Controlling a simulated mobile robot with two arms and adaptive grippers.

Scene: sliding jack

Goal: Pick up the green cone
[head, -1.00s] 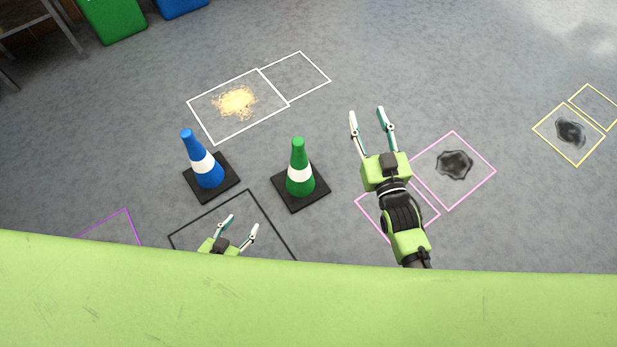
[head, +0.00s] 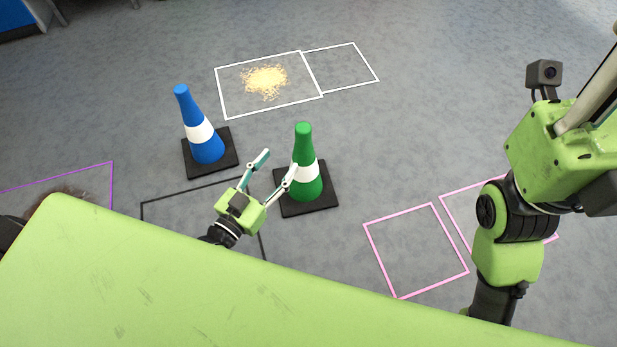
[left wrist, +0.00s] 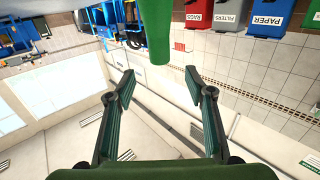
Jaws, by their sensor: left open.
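The green cone (head: 306,180) with a white band stands upright on its black square base in the middle of the head view. My left gripper (head: 276,167) is open and empty at its left side. One finger overlaps the cone's left edge in the picture; I cannot tell whether it touches. In the left wrist view the green cone's narrow top (left wrist: 156,35) comes in from the upper edge, beyond and roughly between the open fingers of the left gripper (left wrist: 156,82). My right gripper (head: 565,150) is partly cut off at the right edge, its fingertips out of frame.
A blue cone (head: 206,146) stands left of the green one. White outlined floor squares with yellow grains (head: 266,80) lie behind. A pink outlined square (head: 418,272) lies front right. Bins (left wrist: 267,18) show in the left wrist view. The floor right of the green cone is clear.

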